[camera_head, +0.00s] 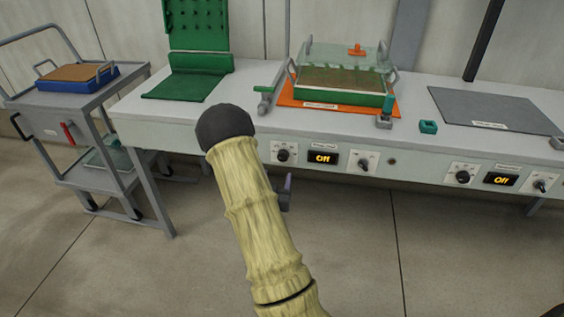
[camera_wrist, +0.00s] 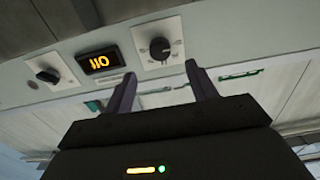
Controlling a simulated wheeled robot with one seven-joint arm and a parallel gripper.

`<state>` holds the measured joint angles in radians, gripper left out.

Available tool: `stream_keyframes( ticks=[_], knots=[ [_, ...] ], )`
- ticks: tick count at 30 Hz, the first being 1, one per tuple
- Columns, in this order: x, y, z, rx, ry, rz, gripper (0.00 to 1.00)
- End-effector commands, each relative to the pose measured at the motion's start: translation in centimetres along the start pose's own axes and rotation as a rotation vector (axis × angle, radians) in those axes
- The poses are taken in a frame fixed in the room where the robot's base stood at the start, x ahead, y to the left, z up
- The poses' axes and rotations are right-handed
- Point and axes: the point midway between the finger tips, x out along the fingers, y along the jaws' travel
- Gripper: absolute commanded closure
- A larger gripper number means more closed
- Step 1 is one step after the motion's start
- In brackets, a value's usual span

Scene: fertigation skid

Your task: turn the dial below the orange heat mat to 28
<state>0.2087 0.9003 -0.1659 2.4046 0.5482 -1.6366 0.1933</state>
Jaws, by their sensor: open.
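The orange heat mat (camera_head: 285,101) lies on the bench under a green tray with a clear lid. In the head view my arm hides most of the gripper.
A small teal block (camera_head: 428,127) sits near the bench edge. A grey cart (camera_head: 60,100) stands at left. Floor in front is open.

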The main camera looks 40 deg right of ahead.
Motion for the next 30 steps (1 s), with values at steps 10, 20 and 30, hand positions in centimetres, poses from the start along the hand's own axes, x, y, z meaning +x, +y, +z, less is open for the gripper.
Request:
stream_keyframes(
  ticks=[10, 20, 30],
  knots=[
    [6.2, 0.1, 0.0, 0.001, 0.003, 0.001, 0.43],
    [9.4, 0.0, 0.0, -0.001, -0.001, 0.0, 0.43],
    [9.4, 0.0, 0.0, -0.001, -0.001, 0.0, 0.62]
  ],
)
